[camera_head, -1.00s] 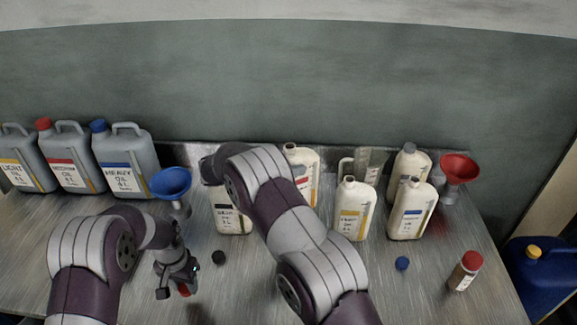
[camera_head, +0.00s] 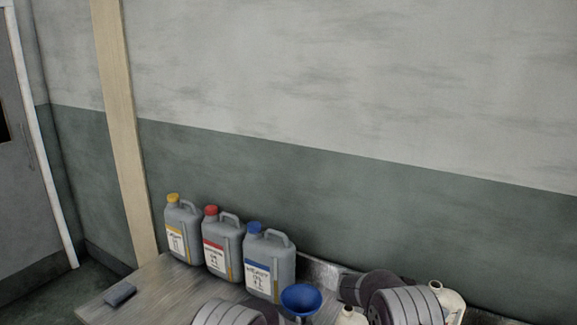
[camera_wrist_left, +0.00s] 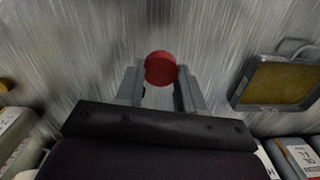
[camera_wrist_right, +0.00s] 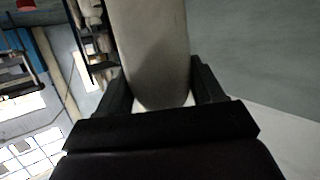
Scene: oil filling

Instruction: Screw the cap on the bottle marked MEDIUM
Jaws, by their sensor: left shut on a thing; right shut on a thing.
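A red cap (camera_wrist_left: 160,68) sits between the fingertips of my left gripper (camera_wrist_left: 159,80), which is shut on it above the grey, streaked worktop. My right gripper (camera_wrist_right: 162,85) is shut on a pale cream bottle (camera_wrist_right: 150,45) in the right wrist view. The label of this bottle is not visible there, so I cannot read its marking. Neither gripper's fingers show in the head view, where the arms come in at the bottom edge. A cream bottle (camera_head: 449,302) shows partly beside my right arm; its label is hidden.
Grey cans with yellow (camera_head: 183,235), red (camera_head: 222,245) and blue (camera_head: 268,265) caps stand at the wall, near a blue funnel (camera_head: 301,299). A dark block (camera_head: 120,294) lies on the worktop's left end (camera_head: 150,285). A tray with a yellow-brown surface (camera_wrist_left: 285,83) lies right of the cap.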

